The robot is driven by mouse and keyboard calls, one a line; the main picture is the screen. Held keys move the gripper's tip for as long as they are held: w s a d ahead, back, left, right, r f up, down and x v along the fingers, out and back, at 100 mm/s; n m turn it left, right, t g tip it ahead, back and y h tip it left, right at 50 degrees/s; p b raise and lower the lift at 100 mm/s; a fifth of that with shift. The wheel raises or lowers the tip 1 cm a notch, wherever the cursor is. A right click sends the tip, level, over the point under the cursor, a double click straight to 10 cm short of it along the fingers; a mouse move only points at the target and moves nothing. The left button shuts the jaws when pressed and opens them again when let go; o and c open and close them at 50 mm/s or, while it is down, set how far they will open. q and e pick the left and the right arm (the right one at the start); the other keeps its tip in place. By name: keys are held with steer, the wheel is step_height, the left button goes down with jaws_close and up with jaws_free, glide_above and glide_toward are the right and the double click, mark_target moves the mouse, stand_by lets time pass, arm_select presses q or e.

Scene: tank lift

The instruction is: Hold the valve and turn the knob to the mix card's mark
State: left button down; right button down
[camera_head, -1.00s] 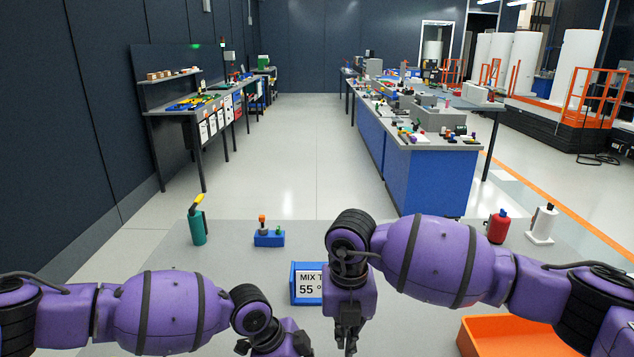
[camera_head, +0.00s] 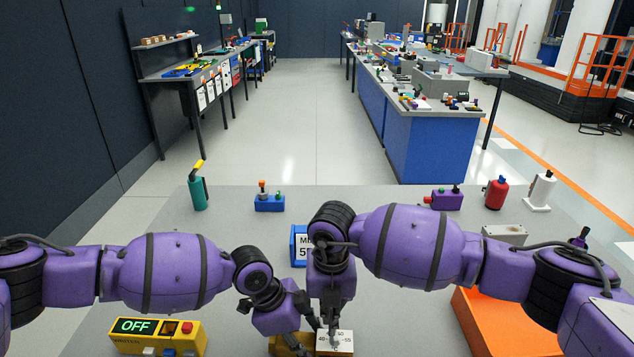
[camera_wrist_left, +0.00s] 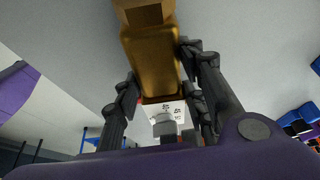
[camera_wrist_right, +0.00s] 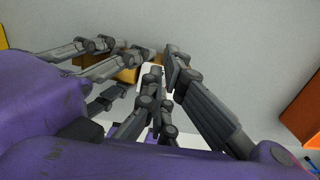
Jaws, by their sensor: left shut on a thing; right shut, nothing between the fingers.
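The brass valve (camera_wrist_left: 152,60) is between the fingers of my left gripper (camera_wrist_left: 158,78), which is shut on it. In the head view the brass body (camera_head: 290,345) shows at the bottom edge, partly behind my fingers. A white dial plate (camera_head: 336,343) with printed numbers, including 40 and 55, sits on its right. A grey knob (camera_wrist_left: 165,127) shows at the dial in the left wrist view. My right gripper (camera_head: 331,326) is shut and empty, pointing down at the dial; whether it touches the knob is hidden. The blue-framed mix card (camera_head: 299,246) is mostly covered by my right arm.
A yellow box (camera_head: 158,338) reading OFF stands at front left. An orange bin (camera_head: 490,325) is at front right.

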steer(key=shift+s+f, duration=0.45)
steer(key=shift+f, duration=0.2)
stand_by(0.4)
steer(key=shift+d, duration=0.25)
steer(key=shift+w+d, duration=0.1)
steer(key=shift+d, duration=0.4)
steer(key=shift+d+r, duration=0.2)
steer(key=shift+d, duration=0.35)
steer(key=shift+w+d+r, duration=0.1)
steer(key=shift+w, duration=0.05)
step_height(320, 180, up, 6)
steer(key=shift+w, duration=0.3)
stand_by(0.4)
